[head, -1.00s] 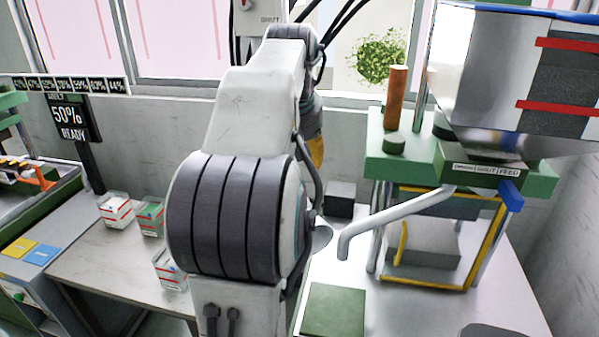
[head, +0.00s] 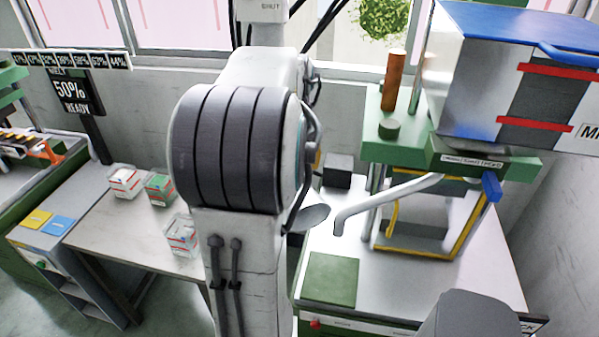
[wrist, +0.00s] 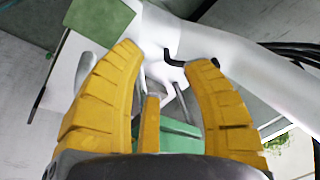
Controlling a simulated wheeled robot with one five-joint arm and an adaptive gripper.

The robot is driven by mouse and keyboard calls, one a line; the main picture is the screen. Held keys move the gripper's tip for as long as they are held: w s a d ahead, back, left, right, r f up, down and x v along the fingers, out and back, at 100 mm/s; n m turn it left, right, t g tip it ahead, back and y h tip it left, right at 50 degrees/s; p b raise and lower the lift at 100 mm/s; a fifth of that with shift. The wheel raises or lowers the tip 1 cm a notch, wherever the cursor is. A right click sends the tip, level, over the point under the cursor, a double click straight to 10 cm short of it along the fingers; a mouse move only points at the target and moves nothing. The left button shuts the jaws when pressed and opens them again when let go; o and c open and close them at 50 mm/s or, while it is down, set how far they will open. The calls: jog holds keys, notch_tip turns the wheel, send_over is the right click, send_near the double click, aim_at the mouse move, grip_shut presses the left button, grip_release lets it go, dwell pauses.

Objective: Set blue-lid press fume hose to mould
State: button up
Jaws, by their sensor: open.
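The blue-lid press (head: 440,215) stands at the right in the head view, with its blue lid (head: 520,25) above a white hopper. A pale grey bent pipe, apparently the fume hose (head: 385,198), runs left from the press, and its end bends down above the bench. In the wrist view my gripper (wrist: 163,60) has its yellow fingers wide apart with nothing held between them. A large white limb with a black hooked piece lies beyond the tips; I cannot tell whether it is the hose. In the head view my arm hides most of the gripper.
A green pad (head: 330,280) lies on the bench below the hose end. A dark block (head: 338,170) stands by the wall. An orange-brown cylinder (head: 393,80) rises from the press top. Several small boxes (head: 160,189) are on the left table, near a 50% READY sign (head: 73,92).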

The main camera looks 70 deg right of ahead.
jog(key=shift+w+d+f+m+h+p, duration=0.3)
jog(key=shift+d+f+m, duration=0.85)
jog(key=shift+m, duration=2.7)
jog(key=shift+w+d+f+m+h+p, duration=0.25)
jog(key=shift+d+f+m, duration=0.85)
jog(key=shift+m, duration=2.7)
jog(key=shift+w+d+f+m+h+p, duration=0.25)
jog(key=shift+d+f+m, duration=0.9)
jog(key=shift+m, duration=2.7)
jog(key=shift+a+f, duration=0.2)
jog(key=shift+a, duration=0.05)
jog(key=shift+c, duration=0.4)
grip_shut()
jog(key=shift+a, duration=0.1)
